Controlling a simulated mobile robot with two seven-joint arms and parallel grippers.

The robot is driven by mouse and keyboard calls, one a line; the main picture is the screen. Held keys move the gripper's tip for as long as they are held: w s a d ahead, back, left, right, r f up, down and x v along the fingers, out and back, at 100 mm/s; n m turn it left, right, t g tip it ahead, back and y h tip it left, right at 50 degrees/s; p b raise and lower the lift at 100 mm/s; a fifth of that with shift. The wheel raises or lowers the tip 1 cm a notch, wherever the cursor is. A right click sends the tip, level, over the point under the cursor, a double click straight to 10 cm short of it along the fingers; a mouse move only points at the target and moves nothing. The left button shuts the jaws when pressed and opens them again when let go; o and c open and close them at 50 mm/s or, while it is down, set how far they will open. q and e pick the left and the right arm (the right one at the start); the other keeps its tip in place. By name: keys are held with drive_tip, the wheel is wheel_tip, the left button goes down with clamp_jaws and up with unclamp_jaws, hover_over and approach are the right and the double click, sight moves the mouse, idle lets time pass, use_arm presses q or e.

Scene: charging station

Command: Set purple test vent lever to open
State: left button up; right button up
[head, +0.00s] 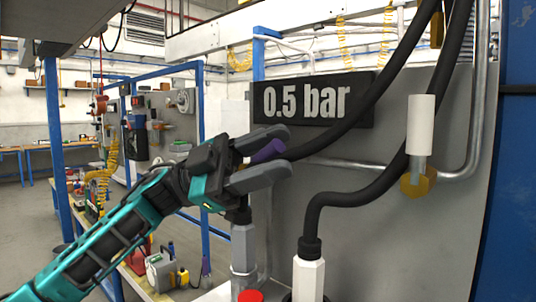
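The purple test vent lever (268,151) shows as a short purple piece between the fingers of my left gripper (277,152). The upper finger lies above it and the lower finger below it, with a visible gap between them. I cannot tell whether either finger touches the lever. The lever's base and pivot are partly hidden behind the gripper. A black sign reading "0.5 bar" (305,102) is on the panel just behind. My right gripper is not in view.
Thick black hoses (350,190) cross the grey panel (420,240). A white handle (420,125) with a yellow fitting stands at right. White and grey hose fittings (308,278) and a red cap (250,296) are below. A workbench with tools is at left.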

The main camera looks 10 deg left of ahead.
use_arm(q)
drive_tip(key=b+v, duration=0.2)
drive_tip(key=v, duration=1.1)
